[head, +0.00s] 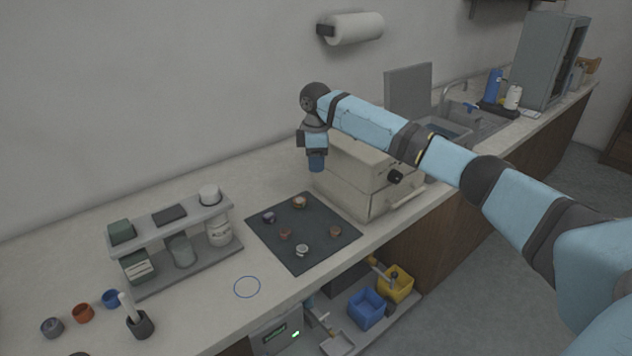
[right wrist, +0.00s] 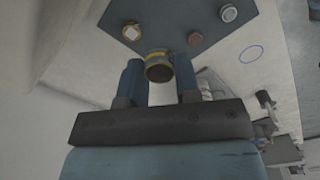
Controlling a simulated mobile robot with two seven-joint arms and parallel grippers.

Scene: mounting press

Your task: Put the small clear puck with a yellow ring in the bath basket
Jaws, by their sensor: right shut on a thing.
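My right gripper (head: 317,165) hangs fingers-down above the back right of the dark mat, beside the cream box. In the right wrist view my right gripper (right wrist: 159,76) is shut on a small puck with a yellow ring (right wrist: 158,67), which sits between the fingertips. Its clear body looks dark in this view. The puck does not show clearly in the head view. A grey tub with a bluish inside (head: 447,129) stands by the sink, partly behind my right arm; I cannot tell whether it holds the bath basket. My left gripper is not in view.
Several other pucks lie on the dark mat (head: 268,236). The cream box (head: 355,160) with a front handle stands right of it. A rack with jars (head: 170,228) stands left. Blue (head: 367,308) and yellow (head: 396,284) bins sit lower down. The counter around the blue circle is clear.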

